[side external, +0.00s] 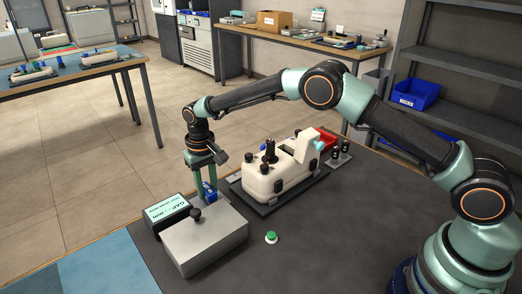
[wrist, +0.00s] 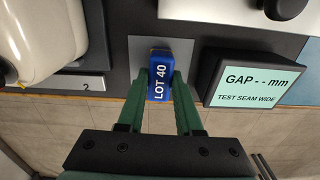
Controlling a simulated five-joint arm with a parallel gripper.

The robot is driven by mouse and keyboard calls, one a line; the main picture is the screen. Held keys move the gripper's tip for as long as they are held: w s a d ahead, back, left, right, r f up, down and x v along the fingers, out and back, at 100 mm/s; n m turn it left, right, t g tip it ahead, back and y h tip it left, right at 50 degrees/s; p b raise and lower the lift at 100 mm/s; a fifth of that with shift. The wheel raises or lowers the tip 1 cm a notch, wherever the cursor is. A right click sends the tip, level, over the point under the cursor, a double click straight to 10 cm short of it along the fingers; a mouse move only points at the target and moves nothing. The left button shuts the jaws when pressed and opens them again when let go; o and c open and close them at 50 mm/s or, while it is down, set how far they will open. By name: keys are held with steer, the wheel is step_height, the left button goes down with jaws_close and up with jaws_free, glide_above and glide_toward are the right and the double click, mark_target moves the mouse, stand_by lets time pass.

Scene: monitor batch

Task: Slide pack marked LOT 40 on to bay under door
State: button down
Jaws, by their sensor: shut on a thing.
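The blue pack marked LOT 40 (wrist: 160,80) stands between my gripper's green fingers in the wrist view, its label readable. My gripper (wrist: 161,72) is shut on it. In the side view my gripper (side external: 206,184) points down with the blue pack (side external: 211,194) at its fingertips, between the grey box and the cream machine. A light grey pad (wrist: 140,48) shows around the pack's far end; I cannot tell whether they touch. No door or bay can be made out for certain.
A grey metal box (side external: 205,245) with a black knob stands close by. Beside it a display (side external: 168,214) reads GAP -- mm, TEST SEAM WIDE. A cream machine (side external: 272,182) stands behind. A green button (side external: 271,237) sits on the dark bench top. A plate marked 2 (wrist: 85,86) lies left.

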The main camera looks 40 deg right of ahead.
steer(key=shift+r, duration=2.45)
steer(key=c, duration=1.1)
jaws_free()
jaws_close()
